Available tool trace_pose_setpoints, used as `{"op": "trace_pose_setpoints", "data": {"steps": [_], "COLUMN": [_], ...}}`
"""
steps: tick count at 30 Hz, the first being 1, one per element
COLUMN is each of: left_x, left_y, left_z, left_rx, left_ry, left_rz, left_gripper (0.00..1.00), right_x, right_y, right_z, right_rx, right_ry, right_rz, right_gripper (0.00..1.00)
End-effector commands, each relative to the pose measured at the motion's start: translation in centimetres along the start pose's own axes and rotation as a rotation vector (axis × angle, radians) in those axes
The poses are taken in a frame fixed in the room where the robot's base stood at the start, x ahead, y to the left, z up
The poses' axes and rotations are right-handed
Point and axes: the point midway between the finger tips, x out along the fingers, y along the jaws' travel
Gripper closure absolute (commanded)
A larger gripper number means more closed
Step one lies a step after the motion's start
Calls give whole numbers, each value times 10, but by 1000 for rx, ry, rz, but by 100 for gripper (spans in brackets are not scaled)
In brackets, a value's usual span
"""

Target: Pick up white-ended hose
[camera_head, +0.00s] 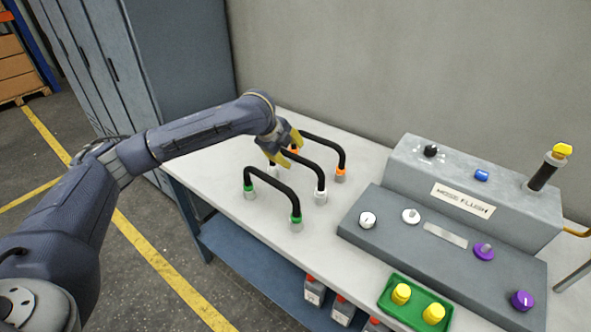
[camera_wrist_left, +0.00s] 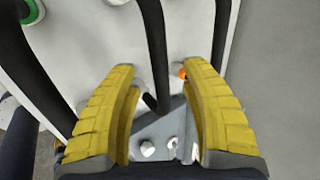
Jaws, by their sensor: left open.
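The white-ended hose (camera_head: 306,168) is a black arch standing on the table between two similar hoses; its near white end (camera_head: 320,196) shows clearly. My left gripper (camera_head: 286,148) has yellow fingers and is over the far part of this hose, partly hiding it. In the left wrist view the fingers (camera_wrist_left: 160,72) are open, and the black middle hose (camera_wrist_left: 154,40) runs down between them, apparently ungripped. The green-ended hose (camera_head: 270,177) stands in front. The orange-ended hose (camera_head: 330,146) stands behind, close to the fingers. My right gripper is not in view.
A grey control panel (camera_head: 440,230) with knobs stands to the right on the table (camera_head: 240,150). A green tray (camera_head: 415,316) with yellow parts lies at the front edge. Red-topped bottles (camera_head: 314,290) sit on the shelf below. A wall is behind.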

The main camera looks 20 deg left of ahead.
Motion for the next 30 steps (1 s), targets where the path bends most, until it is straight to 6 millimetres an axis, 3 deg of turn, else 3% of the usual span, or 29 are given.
{"op": "trace_pose_setpoints", "data": {"steps": [9,20,30], "left_x": [35,38,38], "left_y": [0,0,0], "left_z": [-3,-2,-2], "left_rx": [-1,-1,-1], "left_ry": [1,1,1], "left_rz": [1,0,1], "left_gripper": [54,53,92], "right_x": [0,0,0], "right_y": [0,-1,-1], "right_z": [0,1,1], "right_rx": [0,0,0], "right_ry": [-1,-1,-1], "right_rz": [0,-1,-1], "right_gripper": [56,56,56]}}
